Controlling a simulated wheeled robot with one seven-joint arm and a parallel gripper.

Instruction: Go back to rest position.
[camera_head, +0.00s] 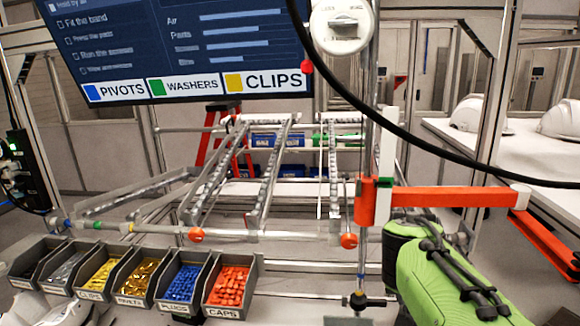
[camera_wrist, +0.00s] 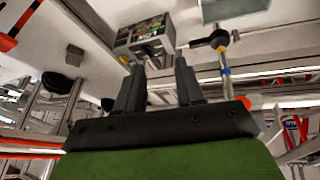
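My gripper (camera_wrist: 158,78) shows in the wrist view. Its two dark fingers stand apart with a gap between them, and I see nothing held in it. A small grey box with a printed label (camera_wrist: 146,40) shows beyond the fingertips, apart from them as far as I can tell. In the head view my green arm (camera_head: 450,275) reaches in at the lower right, and my gripper cannot be made out there.
Grey bins hold yellow clips (camera_head: 102,277), blue plugs (camera_head: 180,282) and red caps (camera_head: 229,286) along the front left. A sloped metal rack (camera_head: 262,180) stands behind. An orange bar (camera_head: 450,197) crosses above my arm. White helmet shells (camera_head: 466,113) sit on a right-hand table.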

